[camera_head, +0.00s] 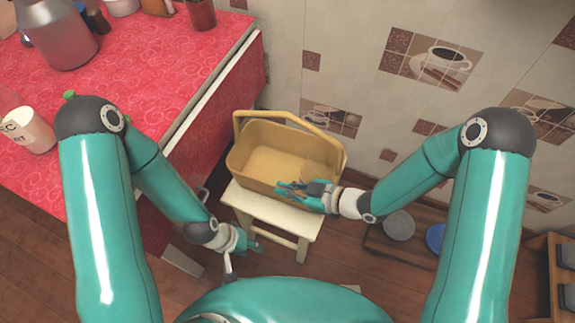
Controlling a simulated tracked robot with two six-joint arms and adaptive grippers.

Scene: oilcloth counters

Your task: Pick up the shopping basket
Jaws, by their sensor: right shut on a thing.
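The shopping basket (262,150) is a yellow, rounded tub with a raised handle along its far side. It stands upright on a small cream stool (255,207) and looks empty. My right gripper (285,189) reaches in from the right and is shut on the basket's near right rim. It hides part of that rim. My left gripper (243,252) is lower, in front of the stool's left side and apart from the basket. Its fingers are small and turned away, so I cannot tell whether it is open.
A counter with red oilcloth (140,80) stands to the left, with a metal can (58,35) and a white mug (28,130) on it. A tiled wall (340,75) rises behind the basket. A low wooden tray with round lids (398,225) lies right of the stool.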

